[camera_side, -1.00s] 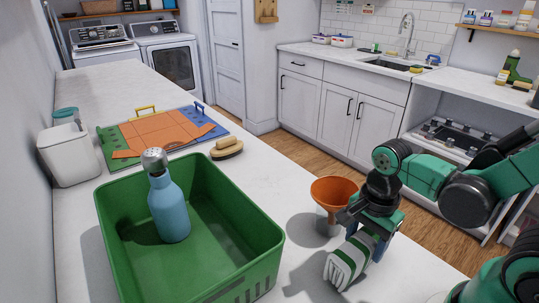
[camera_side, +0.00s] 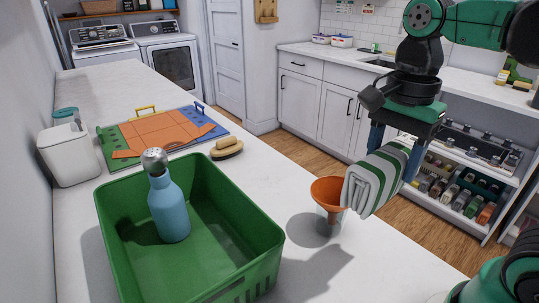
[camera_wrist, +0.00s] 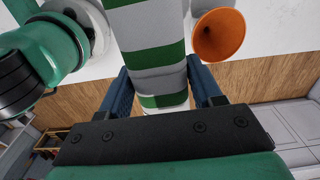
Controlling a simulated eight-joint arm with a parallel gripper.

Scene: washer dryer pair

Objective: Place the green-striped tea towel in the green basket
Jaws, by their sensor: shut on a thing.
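The green-striped tea towel (camera_side: 376,180) is a folded white bundle with green stripes. My gripper (camera_side: 392,155) is shut on it and holds it in the air above the counter, right of the green basket. In the wrist view the towel (camera_wrist: 150,50) lies between the two blue fingers of my gripper (camera_wrist: 162,85). The green basket (camera_side: 262,250) stands on the counter at the front left in the side view. A blue bottle (camera_side: 169,205) with a grey cap stands inside it; the floor to its right is bare.
An orange funnel (camera_side: 328,190) in a clear jar stands between basket and towel; it shows in the wrist view (camera_wrist: 218,35). A wooden brush (camera_side: 227,148), a coloured mat (camera_side: 165,135) and a white bin (camera_side: 70,153) lie behind.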

